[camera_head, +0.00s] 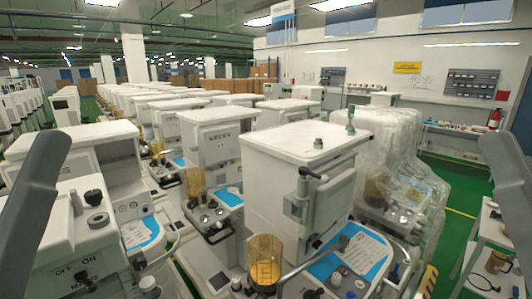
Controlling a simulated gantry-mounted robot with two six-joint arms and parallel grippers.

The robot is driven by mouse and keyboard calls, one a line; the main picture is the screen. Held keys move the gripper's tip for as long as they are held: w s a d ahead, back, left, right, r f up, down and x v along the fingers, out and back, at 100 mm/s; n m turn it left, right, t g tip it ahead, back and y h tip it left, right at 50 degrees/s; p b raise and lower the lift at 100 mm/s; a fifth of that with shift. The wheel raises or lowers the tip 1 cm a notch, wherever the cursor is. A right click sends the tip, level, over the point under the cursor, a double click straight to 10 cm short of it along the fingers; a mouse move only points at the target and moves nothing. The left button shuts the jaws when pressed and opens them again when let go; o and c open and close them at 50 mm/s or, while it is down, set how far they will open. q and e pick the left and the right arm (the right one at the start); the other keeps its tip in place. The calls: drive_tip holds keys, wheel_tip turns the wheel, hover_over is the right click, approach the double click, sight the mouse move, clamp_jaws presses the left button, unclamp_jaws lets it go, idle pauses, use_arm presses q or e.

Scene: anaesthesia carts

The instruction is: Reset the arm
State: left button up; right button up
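Only dark grey links of my own arms show, one at the left edge and one at the right edge of the head view. Both slant upward and inward. No gripper fingers show on either side, so neither gripper is in view. The nearest anaesthesia cart (285,195) is a white cabinet standing in the centre, with a yellowish canister (264,262) and a blue-and-white panel (350,258) on its front. Neither arm visibly touches it, though my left arm link overlaps the carts at left in the picture.
Another white cart (70,225) stands close at left, and rows of carts run back behind. Carts wrapped in clear plastic (395,150) stand right of centre. A white shelf (490,262) with small items is at lower right. Green floor (450,185) is open between.

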use_arm(q)
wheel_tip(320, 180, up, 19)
drive_tip(key=p, duration=1.5)
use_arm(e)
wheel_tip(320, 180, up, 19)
